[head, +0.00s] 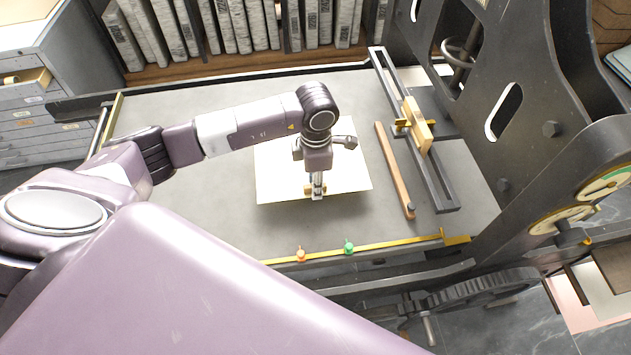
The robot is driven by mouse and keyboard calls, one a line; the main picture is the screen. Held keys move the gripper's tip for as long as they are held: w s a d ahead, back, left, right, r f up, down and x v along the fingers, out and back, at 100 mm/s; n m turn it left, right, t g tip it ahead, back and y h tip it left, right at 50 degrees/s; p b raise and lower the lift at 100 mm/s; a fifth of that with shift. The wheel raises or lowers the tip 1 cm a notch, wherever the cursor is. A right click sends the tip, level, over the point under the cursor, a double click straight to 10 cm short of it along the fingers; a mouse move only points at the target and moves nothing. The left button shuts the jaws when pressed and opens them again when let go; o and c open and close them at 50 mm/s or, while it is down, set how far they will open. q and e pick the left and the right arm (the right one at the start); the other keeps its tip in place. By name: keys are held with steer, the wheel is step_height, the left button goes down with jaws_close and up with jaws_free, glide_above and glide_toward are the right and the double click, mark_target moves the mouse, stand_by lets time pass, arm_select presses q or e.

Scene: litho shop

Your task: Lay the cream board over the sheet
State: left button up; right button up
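A pale cream rectangle (275,180) lies on the grey press bed, partly hidden under my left arm. I cannot tell whether it is the board alone or the board over the sheet; no separate sheet edge shows. My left gripper (317,194) points down over its front part. A small tan piece (307,190) shows at the fingertips. The fingers look close together, but whether they are shut on it is too small to tell. My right gripper is not in view.
The grey bed (210,225) is clear around the rectangle. A wooden bar (395,172) and a slotted dark rail (432,170) lie to the right. A brass strip with an orange knob (301,254) and a green knob (349,247) runs along the front. The dark press frame (545,75) rises at right.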

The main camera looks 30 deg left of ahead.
arm_select(q)
step_height(320, 180, up, 12)
steer(key=b, duration=0.3)
stand_by(0.4)
steer(key=shift+s+d, duration=0.1)
stand_by(0.3)
